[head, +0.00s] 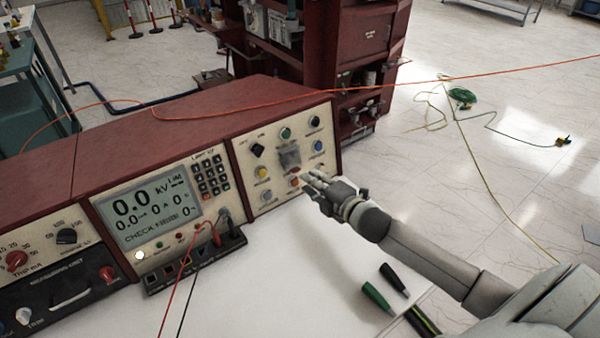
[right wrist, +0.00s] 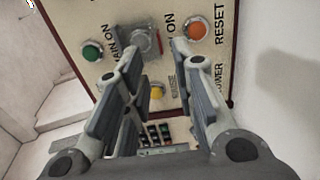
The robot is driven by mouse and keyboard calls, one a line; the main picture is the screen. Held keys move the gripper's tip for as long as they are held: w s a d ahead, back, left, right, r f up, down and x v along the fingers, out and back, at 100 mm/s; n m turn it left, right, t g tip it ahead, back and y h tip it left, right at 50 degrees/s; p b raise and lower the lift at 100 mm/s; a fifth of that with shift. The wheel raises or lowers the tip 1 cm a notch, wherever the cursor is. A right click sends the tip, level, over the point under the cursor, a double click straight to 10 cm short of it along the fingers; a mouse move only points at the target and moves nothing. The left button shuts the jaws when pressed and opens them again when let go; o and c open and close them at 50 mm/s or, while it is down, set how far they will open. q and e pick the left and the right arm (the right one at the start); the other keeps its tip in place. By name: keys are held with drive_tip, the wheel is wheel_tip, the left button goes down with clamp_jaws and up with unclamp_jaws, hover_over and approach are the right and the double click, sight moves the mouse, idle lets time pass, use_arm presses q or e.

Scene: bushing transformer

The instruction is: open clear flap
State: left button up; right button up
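The clear flap (head: 289,157) is a small greyish see-through cover on the right panel of the red console. In the right wrist view the flap (right wrist: 147,40) shows just beyond and between my fingertips, with a red part at its edge. It looks closed, though its exact angle is hard to tell. My right gripper (head: 312,181) is in front of the panel's lower right part. In the right wrist view my gripper (right wrist: 146,62) has its two fingers spread, with nothing held between them. Whether a fingertip touches the panel I cannot tell. My left gripper is not in view.
Around the flap sit a green button (right wrist: 92,50), an orange reset button (right wrist: 197,30) and a yellow button (right wrist: 157,92). A display (head: 150,210) and keypad (head: 210,175) are left. An orange cable (head: 340,90) crosses above. Dark green-and-black plugs (head: 378,297) lie on the white surface.

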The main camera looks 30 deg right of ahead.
sight(293, 161)
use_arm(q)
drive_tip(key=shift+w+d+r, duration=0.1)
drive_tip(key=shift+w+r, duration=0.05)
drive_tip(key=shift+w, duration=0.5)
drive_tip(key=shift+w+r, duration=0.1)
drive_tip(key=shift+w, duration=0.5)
use_arm(e)
drive_tip(key=x, duration=0.6)
drive_tip(key=shift+w+f, duration=0.15)
drive_tip(key=shift+w, duration=0.1)
drive_tip(key=shift+a, duration=0.1)
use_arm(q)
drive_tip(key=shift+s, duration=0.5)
use_arm(e)
clamp_jaws()
